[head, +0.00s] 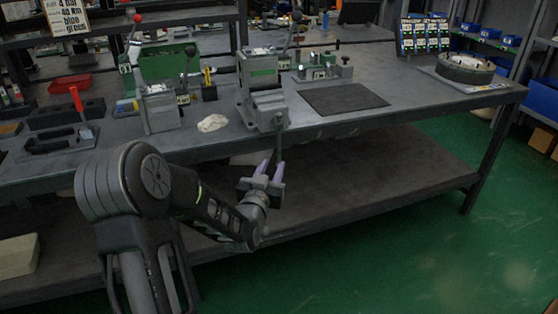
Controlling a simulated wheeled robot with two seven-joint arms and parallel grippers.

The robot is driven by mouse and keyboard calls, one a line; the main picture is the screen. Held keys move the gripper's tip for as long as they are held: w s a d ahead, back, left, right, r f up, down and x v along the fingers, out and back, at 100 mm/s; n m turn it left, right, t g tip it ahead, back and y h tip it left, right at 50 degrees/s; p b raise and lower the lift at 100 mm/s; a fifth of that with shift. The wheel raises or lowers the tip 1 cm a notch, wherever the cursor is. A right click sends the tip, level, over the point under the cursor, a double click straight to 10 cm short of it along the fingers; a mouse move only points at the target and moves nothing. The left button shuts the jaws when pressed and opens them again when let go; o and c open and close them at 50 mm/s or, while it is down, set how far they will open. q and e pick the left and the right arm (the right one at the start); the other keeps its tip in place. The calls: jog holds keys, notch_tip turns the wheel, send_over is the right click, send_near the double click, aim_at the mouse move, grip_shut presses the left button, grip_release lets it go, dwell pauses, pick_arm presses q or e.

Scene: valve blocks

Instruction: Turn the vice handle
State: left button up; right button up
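The grey vice (262,101) stands at the front edge of the workbench, with a green stripe on its upper block. Its handle (280,138) is a thin grey bar hanging down in front of the bench edge. My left gripper (271,167) is just below the vice, its two purple-tipped fingers pointing up and spread apart. The handle's lower end is close to the right fingertip; I cannot tell whether they touch. Nothing shows held between the fingers. My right gripper is not in view.
The workbench (430,100) carries a dark mat (343,99) right of the vice and a crumpled pale cloth (213,123) to its left. A lever device (157,103) stands further left.

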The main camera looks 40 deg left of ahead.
aim_at(278, 155)
pick_arm(q)
jog(key=shift+x, duration=3.9)
jog(key=shift+d+f, duration=0.1)
jog(key=shift+d, duration=0.05)
jog(key=shift+c, duration=0.3)
grip_shut()
